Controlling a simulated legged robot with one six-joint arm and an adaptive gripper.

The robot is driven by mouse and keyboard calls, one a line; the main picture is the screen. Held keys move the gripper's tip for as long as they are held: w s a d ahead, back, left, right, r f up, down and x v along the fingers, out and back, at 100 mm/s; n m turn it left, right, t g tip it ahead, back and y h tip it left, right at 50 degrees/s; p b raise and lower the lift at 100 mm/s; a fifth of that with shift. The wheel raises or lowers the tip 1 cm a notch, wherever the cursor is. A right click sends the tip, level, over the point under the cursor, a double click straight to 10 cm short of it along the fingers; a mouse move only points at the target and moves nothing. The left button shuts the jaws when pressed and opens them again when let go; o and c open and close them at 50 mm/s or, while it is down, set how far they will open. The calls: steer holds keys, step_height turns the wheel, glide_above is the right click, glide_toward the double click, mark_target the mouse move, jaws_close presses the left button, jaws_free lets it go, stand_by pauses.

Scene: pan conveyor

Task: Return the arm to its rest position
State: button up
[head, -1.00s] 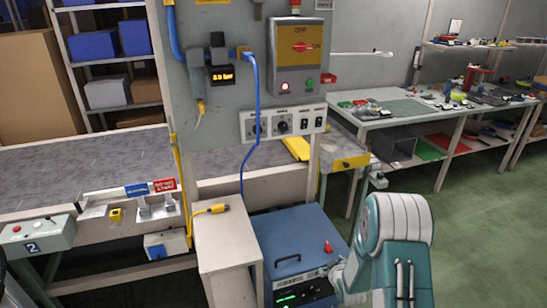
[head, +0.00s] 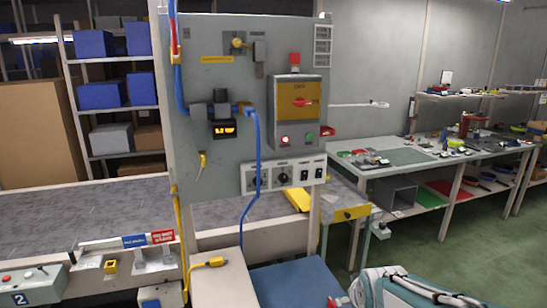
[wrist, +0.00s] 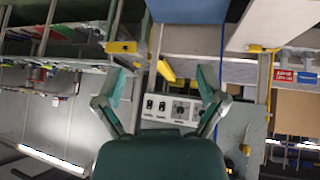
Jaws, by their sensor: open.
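My arm shows at the lower right of the head view as a white and teal link (head: 415,291); my gripper is not visible there. In the wrist view, which looks upside down, my gripper (wrist: 161,84) is open, its two teal and grey fingers spread wide. Nothing is between the fingers. A switch panel (wrist: 172,108) with a dial shows beyond them, apart from the fingers; the same switch panel (head: 284,175) is on the grey control board in the head view.
A blue box (head: 295,283) stands low in front, close to my arm. The grey control board (head: 215,60) carries a switch box (head: 298,103) with a lit red light. A conveyor (head: 80,209) runs at left. A workbench (head: 410,157) stands at right, with open green floor (head: 450,235) before it.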

steer(key=s+a+r+m+g, duration=0.1)
steer(key=s+r, duration=0.1)
steer(key=s, duration=0.7)
steer(key=s+a+r+m+g, duration=0.1)
steer(key=s+r, duration=0.2)
steer(key=s, duration=0.7)
steer(key=shift+a+r+y, duration=0.15)
steer(key=shift+r+y, duration=0.15)
steer(key=shift+r, duration=0.05)
steer(key=shift+w, duration=0.1)
stand_by(0.8)
